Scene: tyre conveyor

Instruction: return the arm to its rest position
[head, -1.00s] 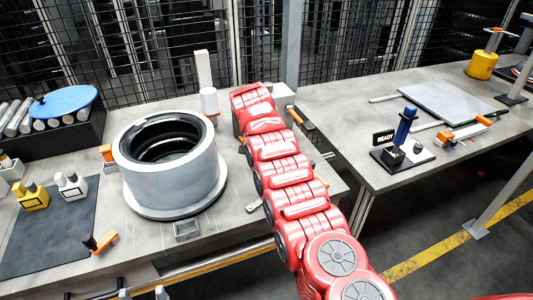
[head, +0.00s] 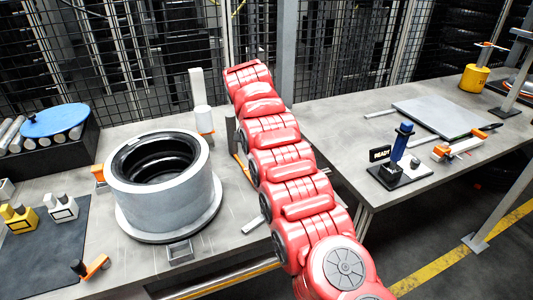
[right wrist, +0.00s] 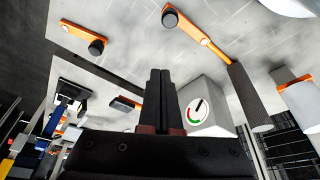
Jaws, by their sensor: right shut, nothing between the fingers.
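My red right arm (head: 288,165) stretches from the bottom right of the head view up over the near table to the fence side. Its far end is raised above the table's back right corner. My right gripper (right wrist: 160,103) shows in the right wrist view, its two dark fingers closed together with nothing between them. In the head view this gripper is hidden behind the arm. My left arm and gripper are in neither view.
A grey ring (head: 160,195) with a black tyre-like inside stands left of the arm. In the right wrist view, a grey box with a dial (right wrist: 205,106) and an orange tool with a dark grip (right wrist: 244,92) are close to the fingers. A blue handle (head: 401,143) stands on the right table.

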